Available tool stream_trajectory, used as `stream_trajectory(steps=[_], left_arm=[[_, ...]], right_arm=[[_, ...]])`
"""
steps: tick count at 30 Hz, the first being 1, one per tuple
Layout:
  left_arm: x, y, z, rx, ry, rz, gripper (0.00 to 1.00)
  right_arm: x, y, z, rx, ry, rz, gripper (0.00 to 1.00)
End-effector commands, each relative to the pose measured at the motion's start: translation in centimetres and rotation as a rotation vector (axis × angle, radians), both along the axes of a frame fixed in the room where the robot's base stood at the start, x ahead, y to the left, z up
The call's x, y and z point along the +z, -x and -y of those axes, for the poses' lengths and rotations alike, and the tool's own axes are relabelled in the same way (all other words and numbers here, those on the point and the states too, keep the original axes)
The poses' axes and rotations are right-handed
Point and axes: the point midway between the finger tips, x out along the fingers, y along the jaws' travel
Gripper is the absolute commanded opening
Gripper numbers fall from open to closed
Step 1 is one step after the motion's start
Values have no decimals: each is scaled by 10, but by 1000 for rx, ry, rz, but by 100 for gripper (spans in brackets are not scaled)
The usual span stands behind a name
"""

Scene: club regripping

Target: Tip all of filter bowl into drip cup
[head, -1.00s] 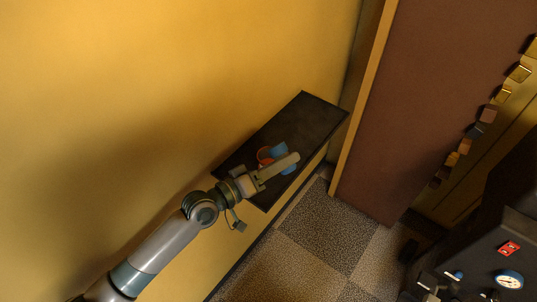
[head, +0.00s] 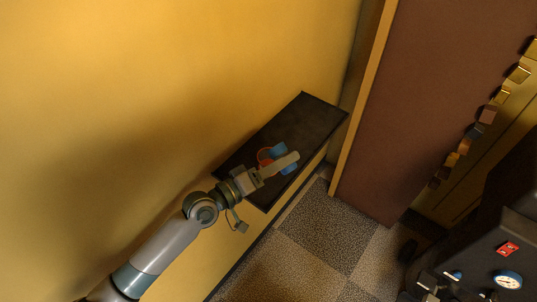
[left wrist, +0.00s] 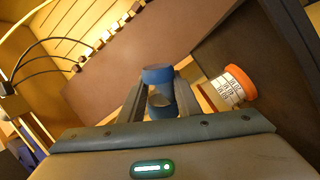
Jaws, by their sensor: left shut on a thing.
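My left gripper (head: 284,163) is shut on a blue vessel (head: 279,150), which I take to be the filter bowl. The vessel shows on both sides of the fingers. In the left wrist view the blue vessel (left wrist: 157,74) sits between the two fingers, looks tilted, and is partly hidden by them. An orange cup (head: 264,154), which I take to be the drip cup, is on the dark shelf close beside the blue vessel. In the left wrist view the orange cup (left wrist: 241,82) has a white printed band. The contents of both are not visible. My right gripper is out of view.
The dark shelf (head: 306,115) runs along the yellow wall (head: 190,70), with bare room at its far end. A brown panel (head: 420,90) with an orange edge stands to the right. The checkered floor (head: 315,230) lies below the shelf.

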Motion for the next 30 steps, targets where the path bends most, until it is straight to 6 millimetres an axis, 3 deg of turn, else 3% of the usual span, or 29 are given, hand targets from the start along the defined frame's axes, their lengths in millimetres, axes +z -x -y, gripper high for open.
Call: stream_trajectory(steps=[30], left_arm=[[-2,0,0,0,89,-107,7]], right_arm=[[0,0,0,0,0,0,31]])
